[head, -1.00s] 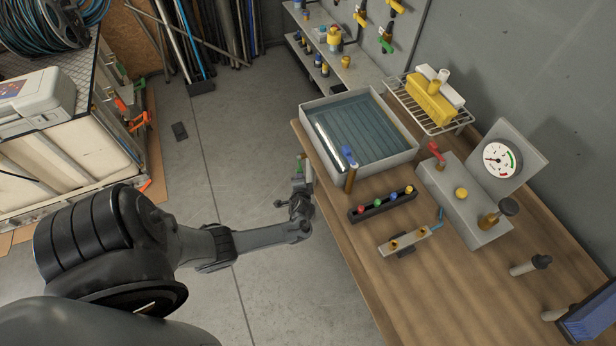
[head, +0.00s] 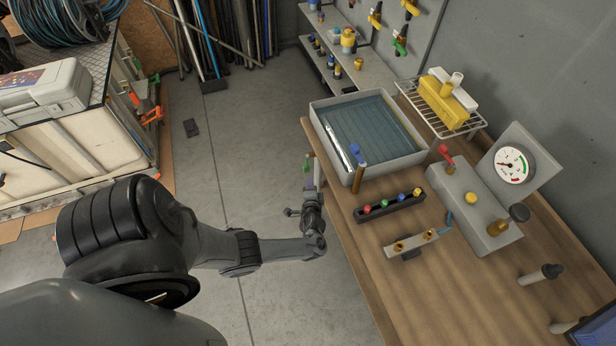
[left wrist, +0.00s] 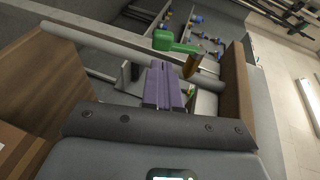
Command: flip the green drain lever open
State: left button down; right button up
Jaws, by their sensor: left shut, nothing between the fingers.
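The green drain lever (left wrist: 176,43) sits on a brass valve (left wrist: 192,66) and points to the left in the left wrist view. In the head view only a small bit of the green lever (head: 307,163) shows, by the bench's left edge. My left gripper (left wrist: 163,66) has purple fingers, shut and empty. Its tips are just below the lever handle in the left wrist view; I cannot tell whether they touch it. In the head view the left gripper (head: 308,180) is beside the bench's left edge, below the tray. My right gripper is not in view.
A grey water tray (head: 345,178) stands on the wooden bench (head: 400,290). A rack of coloured knobs (head: 388,207), a brass-fitted manifold (head: 412,245) and a gauge box (head: 470,205) stand beside it.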

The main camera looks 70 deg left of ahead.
pick_arm(q)
jog(key=p+v, duration=0.2)
jog(key=v, duration=0.7)
jog(key=shift+d+r, duration=0.15)
jog(key=shift+s, duration=0.1)
